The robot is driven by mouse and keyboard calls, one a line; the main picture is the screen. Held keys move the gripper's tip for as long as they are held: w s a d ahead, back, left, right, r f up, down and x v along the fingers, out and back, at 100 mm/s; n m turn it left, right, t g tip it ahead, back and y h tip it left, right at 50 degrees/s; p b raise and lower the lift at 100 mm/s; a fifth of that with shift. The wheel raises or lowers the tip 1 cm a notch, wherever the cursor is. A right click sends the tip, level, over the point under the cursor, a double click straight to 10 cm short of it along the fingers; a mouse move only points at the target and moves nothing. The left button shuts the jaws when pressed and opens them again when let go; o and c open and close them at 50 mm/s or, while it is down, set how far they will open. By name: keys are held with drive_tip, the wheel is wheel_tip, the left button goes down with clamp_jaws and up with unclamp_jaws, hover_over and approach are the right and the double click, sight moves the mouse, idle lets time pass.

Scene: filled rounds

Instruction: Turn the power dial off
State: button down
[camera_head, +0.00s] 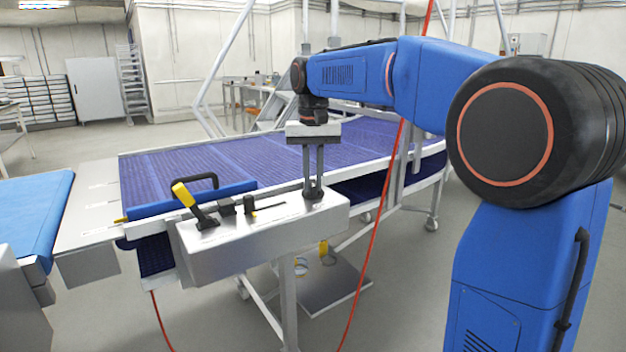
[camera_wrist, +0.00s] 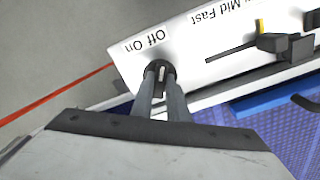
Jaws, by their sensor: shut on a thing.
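The power dial (camera_head: 313,194) is a small black knob at the right end of the metal control box (camera_head: 240,249). In the wrist view the dial (camera_wrist: 159,66) sits beside the printed words "Off On", with a pale mark showing on it. My gripper (camera_head: 313,184) points straight down at the box. Its two grey fingers are closed on the dial from either side, as the wrist view of my gripper (camera_wrist: 160,76) also shows. The fingers partly hide the dial, and I cannot tell which word its mark points to.
A slider (camera_head: 250,207) and a yellow-handled lever (camera_head: 187,198) stand on the same box, left of the dial. The purple conveyor belt (camera_head: 230,157) runs behind it. A red cable (camera_head: 377,222) hangs to the right. Open floor lies in front.

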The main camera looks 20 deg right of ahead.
sight(315, 184)
drive_tip(key=c, duration=1.7)
unclamp_jaws()
wheel_tip(315, 184, up, 18)
drive_tip(key=shift+f, duration=0.25)
drive_tip(key=shift+s, duration=0.1)
drive_tip(key=s+d+f+n+t, duration=0.1)
drive_tip(key=s+d+f, duration=0.1)
drive_tip(key=s+f, duration=0.9)
drive_tip(key=s+d+f+t, duration=0.2)
drive_tip(key=s+f, duration=0.9)
drive_tip(key=f, duration=0.1)
drive_tip(key=s+d+f+n+t, duration=0.1)
drive_tip(key=s+d+f, duration=0.2)
drive_tip(key=s+f, duration=0.8)
drive_tip(key=shift+f+n+t, duration=0.3)
drive_tip(key=shift+f+t, duration=0.1)
drive_tip(key=shift+f, duration=0.35)
